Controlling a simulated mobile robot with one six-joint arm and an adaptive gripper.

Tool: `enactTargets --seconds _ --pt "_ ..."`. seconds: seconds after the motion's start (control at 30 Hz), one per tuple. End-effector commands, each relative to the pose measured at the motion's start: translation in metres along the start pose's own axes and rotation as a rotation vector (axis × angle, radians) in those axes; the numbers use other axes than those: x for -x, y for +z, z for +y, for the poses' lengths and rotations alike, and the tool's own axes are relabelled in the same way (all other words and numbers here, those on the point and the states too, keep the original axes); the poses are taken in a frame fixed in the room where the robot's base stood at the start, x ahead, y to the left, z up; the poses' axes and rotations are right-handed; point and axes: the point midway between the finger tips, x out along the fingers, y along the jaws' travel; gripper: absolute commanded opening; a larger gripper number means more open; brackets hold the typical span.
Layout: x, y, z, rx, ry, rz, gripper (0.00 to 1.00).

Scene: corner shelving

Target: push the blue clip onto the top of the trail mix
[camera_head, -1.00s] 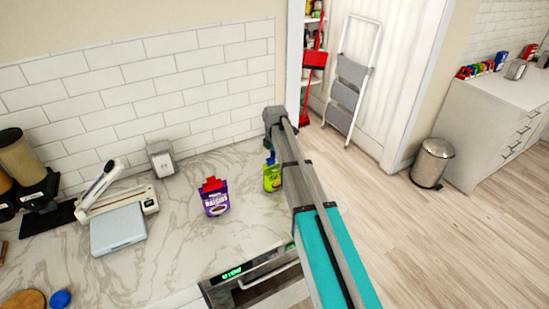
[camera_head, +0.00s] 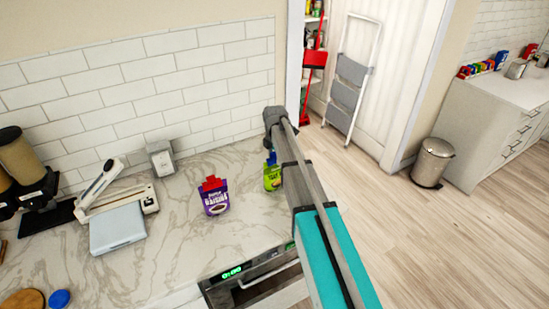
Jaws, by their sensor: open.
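The trail mix is a green bag (camera_head: 271,181) standing upright on the marble counter, its right side partly hidden by my arm. The blue clip (camera_head: 271,158) shows at the top edge of this bag; how far down it sits is too small to tell. My gripper (camera_head: 269,139) is at the grey end of my arm, close above the clip in the picture. It is open, but its fingers are small and hard to make out. Whether it touches the clip cannot be told.
A purple raisins bag (camera_head: 215,203) with a red clip (camera_head: 211,184) stands to the left. Farther left are a white sealing device (camera_head: 118,200), a light blue-grey box (camera_head: 118,230) and a grey dispenser (camera_head: 161,159). The counter in front of the bags is clear.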

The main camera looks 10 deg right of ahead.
Motion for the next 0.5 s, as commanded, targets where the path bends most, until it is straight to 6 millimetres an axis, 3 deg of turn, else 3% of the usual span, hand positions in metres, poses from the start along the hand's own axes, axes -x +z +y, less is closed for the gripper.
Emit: enactTargets --seconds 0.5 --pt "0.03 0.0 0.0 0.0 0.0 0.0 0.67"
